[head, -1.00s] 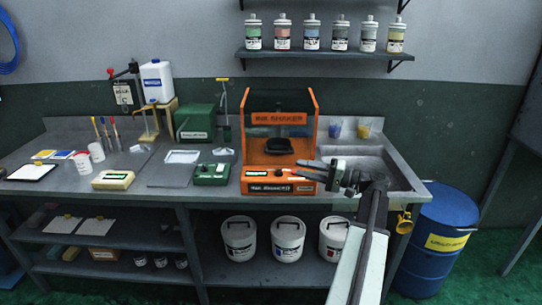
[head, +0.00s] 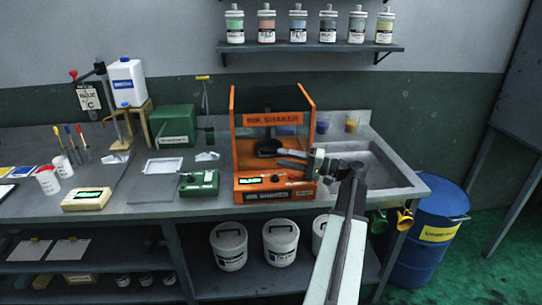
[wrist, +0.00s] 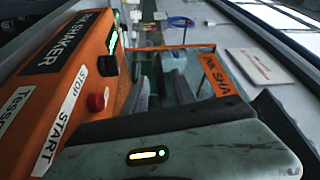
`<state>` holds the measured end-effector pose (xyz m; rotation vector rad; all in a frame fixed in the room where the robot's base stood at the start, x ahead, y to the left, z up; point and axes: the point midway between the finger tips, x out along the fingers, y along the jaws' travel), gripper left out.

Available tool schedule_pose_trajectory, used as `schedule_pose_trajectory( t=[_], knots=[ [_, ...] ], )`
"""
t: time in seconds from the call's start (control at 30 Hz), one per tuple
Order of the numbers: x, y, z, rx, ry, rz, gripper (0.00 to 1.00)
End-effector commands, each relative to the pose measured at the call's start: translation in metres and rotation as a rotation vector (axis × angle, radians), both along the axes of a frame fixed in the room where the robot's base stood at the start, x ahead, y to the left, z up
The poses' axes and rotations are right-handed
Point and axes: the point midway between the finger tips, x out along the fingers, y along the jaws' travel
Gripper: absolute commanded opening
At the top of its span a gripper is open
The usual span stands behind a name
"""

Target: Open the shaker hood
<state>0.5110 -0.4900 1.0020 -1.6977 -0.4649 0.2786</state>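The orange ink shaker (head: 276,194) stands on the bench, with a control panel on its low front. Its hood has an orange label bar (head: 272,119) across the upper front and see-through panels. It stands over the machine and looks down, though its edges are hard to make out. A dark clamp (head: 269,147) sits inside. My gripper (head: 280,158) is in front of the shaker's right side, below the label bar, with its fingers apart and nothing seen between them. In the wrist view, the fingers (wrist: 158,93) point toward the hood's label bar (wrist: 217,76); contact cannot be told.
A sink (head: 375,168) lies right of the shaker. A shelf of bottles (head: 310,47) hangs above. White buckets (head: 281,242) stand below, and a blue drum (head: 428,225) is at right.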

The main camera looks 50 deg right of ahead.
Motion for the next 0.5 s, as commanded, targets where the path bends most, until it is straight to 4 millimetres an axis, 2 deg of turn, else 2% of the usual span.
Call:
schedule_pose_trajectory(
  t=[0.1,0.2,0.5],
  knots=[
    [0.021,0.013,0.002,0.000,0.000,0.006,0.33],
    [0.032,0.019,0.003,-0.001,0.000,0.007,0.33],
    [0.038,0.022,0.003,-0.001,0.000,0.007,0.33]
  ],
)
